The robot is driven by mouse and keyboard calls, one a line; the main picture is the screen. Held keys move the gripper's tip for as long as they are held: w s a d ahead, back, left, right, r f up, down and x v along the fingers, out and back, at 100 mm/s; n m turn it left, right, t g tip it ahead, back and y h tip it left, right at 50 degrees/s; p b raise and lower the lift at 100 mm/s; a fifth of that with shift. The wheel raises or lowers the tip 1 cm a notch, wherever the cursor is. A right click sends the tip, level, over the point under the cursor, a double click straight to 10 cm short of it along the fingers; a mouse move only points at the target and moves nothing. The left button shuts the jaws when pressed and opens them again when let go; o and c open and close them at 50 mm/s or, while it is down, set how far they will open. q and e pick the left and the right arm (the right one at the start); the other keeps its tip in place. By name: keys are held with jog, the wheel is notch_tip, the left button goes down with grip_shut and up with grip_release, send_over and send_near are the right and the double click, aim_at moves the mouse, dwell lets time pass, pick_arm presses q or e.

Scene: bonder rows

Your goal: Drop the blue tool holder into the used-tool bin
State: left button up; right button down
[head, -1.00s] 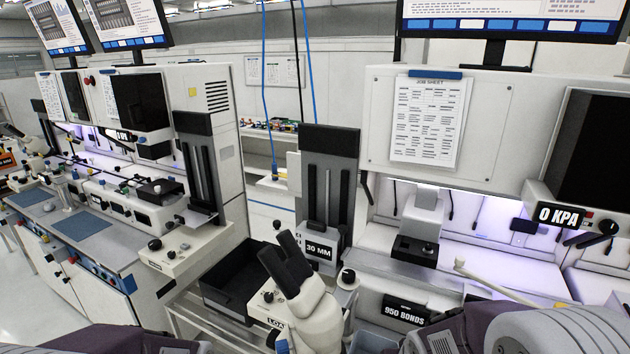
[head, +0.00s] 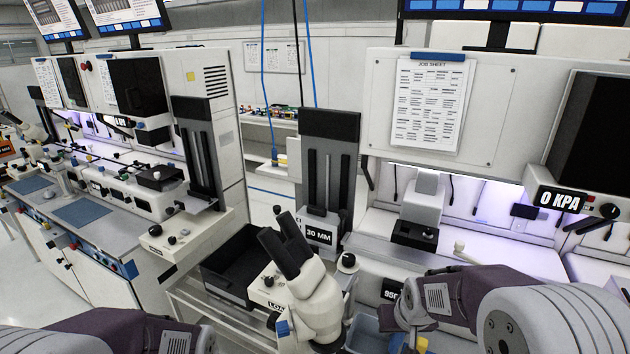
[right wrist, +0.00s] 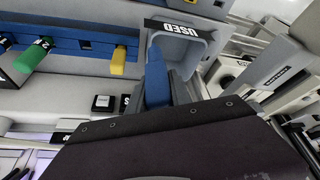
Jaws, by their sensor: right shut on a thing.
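The blue tool holder (right wrist: 157,75) is in my right gripper (right wrist: 172,88), seen in the right wrist view. The gripper is shut on it, and my dark wrist housing hides the lower part of the view. The used-tool bin (right wrist: 203,48) is a grey open box with an upside-down USED label, right behind the holder. The holder overlaps the bin's opening; I cannot tell how far it is over it or inside. In the head view the bin (head: 361,336) shows at the bottom, left of my right wrist. My left arm shows at lower left, its gripper out of frame.
A green holder (right wrist: 35,54) and a yellow holder (right wrist: 119,60) sit on a blue rack (right wrist: 85,42) beside the bin. A white microscope (head: 312,300) stands left of the bin. A black tray (head: 235,272) lies further left. The bonder (head: 420,225) stands behind.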

jog(key=w+a+f+b, duration=0.1)
jog(key=w+f+b, duration=0.7)
jog(key=f+b, duration=0.2)
jog(key=shift+b, duration=1.25)
jog(key=shift+a+f, duration=0.1)
jog(key=c, duration=1.1)
grip_release()
jog(key=v, duration=0.9)
jog(key=shift+p, duration=0.4)
